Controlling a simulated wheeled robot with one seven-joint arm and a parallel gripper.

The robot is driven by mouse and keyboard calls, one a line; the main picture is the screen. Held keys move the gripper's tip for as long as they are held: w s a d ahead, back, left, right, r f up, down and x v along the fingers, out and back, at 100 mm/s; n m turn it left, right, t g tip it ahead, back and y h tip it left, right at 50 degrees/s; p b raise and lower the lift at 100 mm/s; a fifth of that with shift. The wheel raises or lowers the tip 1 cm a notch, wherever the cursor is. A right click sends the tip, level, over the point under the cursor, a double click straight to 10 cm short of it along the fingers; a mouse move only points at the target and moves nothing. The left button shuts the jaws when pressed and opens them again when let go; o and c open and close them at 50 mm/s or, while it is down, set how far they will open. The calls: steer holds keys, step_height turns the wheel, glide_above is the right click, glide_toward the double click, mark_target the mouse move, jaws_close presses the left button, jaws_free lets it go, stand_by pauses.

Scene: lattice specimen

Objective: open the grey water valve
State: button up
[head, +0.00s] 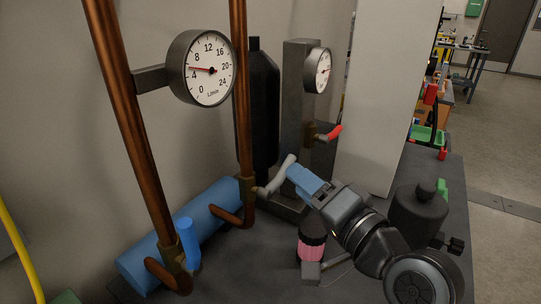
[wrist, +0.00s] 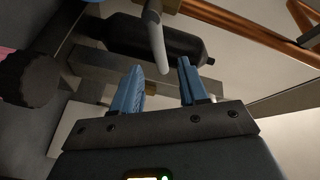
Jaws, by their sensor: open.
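The grey water valve handle (head: 281,174) sticks out up and right from a brass fitting (head: 248,188) on the right copper pipe. My gripper (head: 293,173), with blue fingers, is close to the handle's free end. In the wrist view the grey handle (wrist: 155,40) points down toward the gap between the fingertips of my gripper (wrist: 159,66). The fingers are apart and the handle's tip shows between their ends. I cannot tell whether either finger touches it.
A dial gauge (head: 203,69) hangs above, its needle near 5 L/min. A blue valve handle (head: 188,242) is on the left pipe, a red one (head: 329,133) behind. A blue cylinder (head: 144,262) lies along the wall. A pink-and-black bottle (head: 311,251) stands below my gripper.

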mark_target(279, 175)
steer(key=p+x, duration=0.1)
steer(key=x, duration=0.6)
steer(key=shift+a+p, duration=0.15)
steer(key=shift+p, duration=0.25)
steer(key=shift+w, duration=0.1)
steer(key=shift+c, duration=0.2)
jaws_close()
